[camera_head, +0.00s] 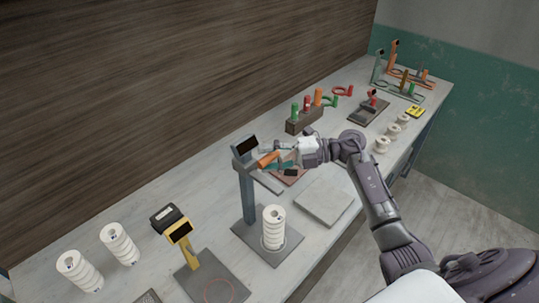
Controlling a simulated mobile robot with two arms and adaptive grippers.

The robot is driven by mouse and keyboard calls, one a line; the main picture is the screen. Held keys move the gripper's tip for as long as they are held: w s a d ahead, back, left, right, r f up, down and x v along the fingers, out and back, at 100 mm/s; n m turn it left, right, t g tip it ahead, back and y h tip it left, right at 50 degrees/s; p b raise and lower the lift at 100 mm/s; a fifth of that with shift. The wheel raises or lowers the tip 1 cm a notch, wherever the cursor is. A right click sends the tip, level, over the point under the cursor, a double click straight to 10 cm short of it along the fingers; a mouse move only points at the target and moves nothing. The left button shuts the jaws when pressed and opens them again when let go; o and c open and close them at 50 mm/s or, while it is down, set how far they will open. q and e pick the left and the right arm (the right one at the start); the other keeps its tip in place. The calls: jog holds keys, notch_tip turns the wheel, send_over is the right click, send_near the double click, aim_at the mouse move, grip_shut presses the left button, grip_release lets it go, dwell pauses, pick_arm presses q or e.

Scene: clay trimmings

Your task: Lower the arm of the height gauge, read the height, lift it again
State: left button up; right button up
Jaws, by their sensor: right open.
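The height gauge has a blue-grey column (248,192), a dark display (246,145) on top and a flat grey base (253,250). Its arm is up near the column top, with an orange handle (267,160) pointing toward my gripper. A white ribbed stack (273,228) stands upright on the base, with a clear gap below the arm. My right gripper (284,152) is open at the handle's right end; I cannot tell whether it touches it. The display's reading is not legible. My left gripper is out of view.
A yellow scale-like device (181,235) with a dark plate and a black box (165,217) stand at the front left. Two white ribbed stacks (120,244) are further left. A pale square slab (324,201) lies right of the gauge. A brown holder (304,120) with colored handles stands behind.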

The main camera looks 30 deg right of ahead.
jog(key=c, duration=0.5)
grip_shut()
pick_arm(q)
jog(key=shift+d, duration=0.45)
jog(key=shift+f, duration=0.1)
pick_arm(e)
jog(key=shift+f+b, duration=0.35)
jog(key=shift+f, duration=0.1)
pick_arm(q)
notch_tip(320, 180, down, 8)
jog(key=b, duration=0.7)
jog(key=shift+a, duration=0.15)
pick_arm(e)
notch_tip(320, 180, down, 9)
jog(key=shift+s+f, duration=0.15)
